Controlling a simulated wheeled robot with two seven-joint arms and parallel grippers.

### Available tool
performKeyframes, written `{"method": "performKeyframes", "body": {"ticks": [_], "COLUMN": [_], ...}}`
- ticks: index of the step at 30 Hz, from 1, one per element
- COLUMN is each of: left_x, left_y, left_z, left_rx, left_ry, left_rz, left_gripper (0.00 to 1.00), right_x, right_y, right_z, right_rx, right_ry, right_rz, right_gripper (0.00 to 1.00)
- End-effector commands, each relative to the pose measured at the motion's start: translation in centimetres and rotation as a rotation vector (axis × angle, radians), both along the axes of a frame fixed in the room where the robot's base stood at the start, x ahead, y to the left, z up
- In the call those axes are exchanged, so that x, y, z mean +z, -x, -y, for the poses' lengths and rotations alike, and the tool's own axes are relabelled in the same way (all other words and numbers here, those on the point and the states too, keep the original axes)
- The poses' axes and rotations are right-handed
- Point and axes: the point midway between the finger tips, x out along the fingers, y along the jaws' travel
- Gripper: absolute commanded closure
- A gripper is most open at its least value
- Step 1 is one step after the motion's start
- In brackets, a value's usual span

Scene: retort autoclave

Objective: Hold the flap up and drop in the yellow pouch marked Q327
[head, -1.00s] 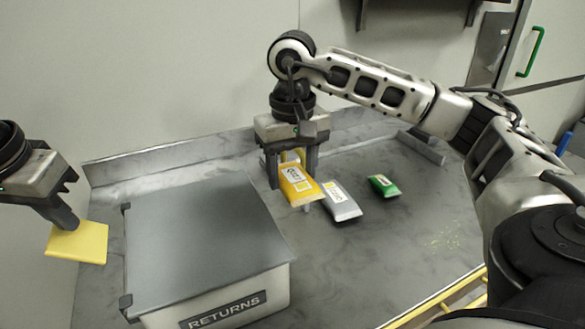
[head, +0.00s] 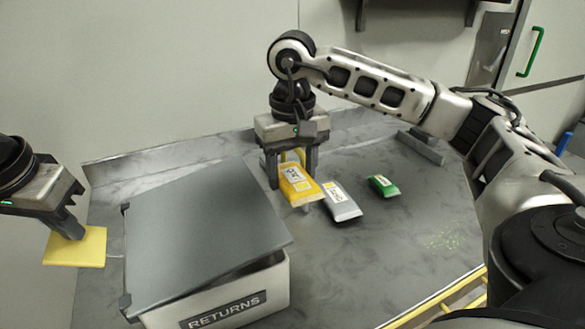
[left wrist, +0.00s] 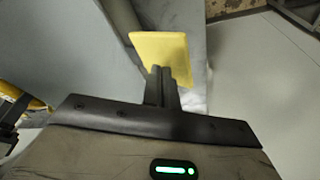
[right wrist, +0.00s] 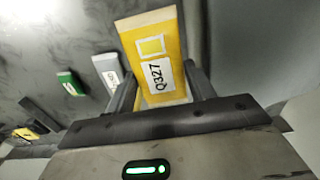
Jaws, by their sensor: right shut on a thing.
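The grey flap (head: 200,235) covers the white RETURNS box (head: 240,304). It is tilted, its right edge raised, with a narrow gap above the box's right side. My left gripper (head: 76,236) is left of the box, its fingers together with their tips against a flat yellow plate (head: 75,250). The plate also shows in the left wrist view (left wrist: 165,50). Whether it joins the flap is unclear. My right gripper (head: 290,175) is shut on the yellow pouch (head: 301,188), right of the box. Its label reads Q327 in the right wrist view (right wrist: 152,50).
A grey pouch (head: 342,204) and a small green pouch (head: 382,185) lie on the grey table right of the held pouch. A grey block (head: 422,146) lies at the back right. The right front of the table is clear.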

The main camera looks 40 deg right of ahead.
Motion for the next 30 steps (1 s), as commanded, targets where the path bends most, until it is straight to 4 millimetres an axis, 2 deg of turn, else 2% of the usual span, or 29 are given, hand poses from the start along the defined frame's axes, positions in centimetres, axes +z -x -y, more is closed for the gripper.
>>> {"method": "performKeyframes", "body": {"ticks": [30], "left_x": [-3.3], "left_y": [0.2], "left_z": [0.1], "left_rx": [-0.003], "left_ry": [-0.001], "left_rz": [-0.005], "left_gripper": [1.0], "right_x": [0.0], "right_y": [0.0], "right_z": [0.0], "right_rx": [0.0], "right_ry": [0.0], "right_rz": [0.0], "right_gripper": [0.7]}}
